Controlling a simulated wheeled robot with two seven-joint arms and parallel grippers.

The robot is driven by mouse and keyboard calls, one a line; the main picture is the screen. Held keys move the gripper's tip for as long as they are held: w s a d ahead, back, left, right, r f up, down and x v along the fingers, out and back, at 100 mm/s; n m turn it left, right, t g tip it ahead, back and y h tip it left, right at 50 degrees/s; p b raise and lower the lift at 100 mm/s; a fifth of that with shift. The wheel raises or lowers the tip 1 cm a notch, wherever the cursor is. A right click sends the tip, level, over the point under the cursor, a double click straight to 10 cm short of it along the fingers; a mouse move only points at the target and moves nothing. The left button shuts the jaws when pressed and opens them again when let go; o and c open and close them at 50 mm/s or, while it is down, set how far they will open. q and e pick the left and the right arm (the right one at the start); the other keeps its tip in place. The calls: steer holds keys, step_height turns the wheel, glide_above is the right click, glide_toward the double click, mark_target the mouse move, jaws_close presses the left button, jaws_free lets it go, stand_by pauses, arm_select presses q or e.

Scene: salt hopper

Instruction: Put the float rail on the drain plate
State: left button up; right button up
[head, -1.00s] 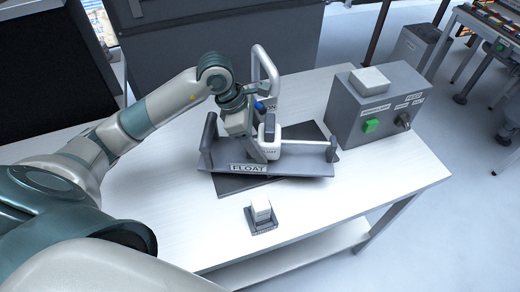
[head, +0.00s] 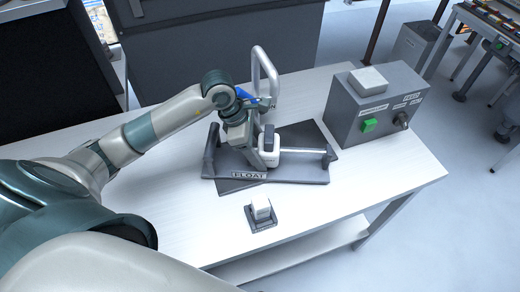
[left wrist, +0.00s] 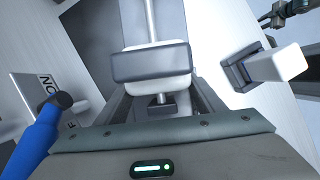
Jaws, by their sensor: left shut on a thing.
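The float rail (head: 290,174) is a grey rail with a FLOAT label, an upright post at its left end and a thin rod along it. A white block with a dark grey top sits on the rod; this block shows large in the left wrist view (left wrist: 150,66). The dark drain plate (head: 302,132) lies flat under the rail, turned at an angle to it. Whether the rail touches the plate is hidden. A dark gripper, likely my right (left wrist: 283,12), shows small in the left wrist view.
A grey control box (head: 376,108) with a green button stands at the back right. A white handle (head: 266,68) rises behind my left gripper, near a blue part (head: 252,97). A small white block (head: 261,208) on a dark base stands in front. The table's right front is clear.

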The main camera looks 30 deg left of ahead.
arm_select(q)
steer(key=o, duration=1.4)
steer(key=shift+o, duration=0.5)
steer(key=shift+a+r, duration=0.25)
steer(key=shift+r, duration=0.25)
steer(key=b+v, duration=0.3)
steer(key=v, duration=0.8)
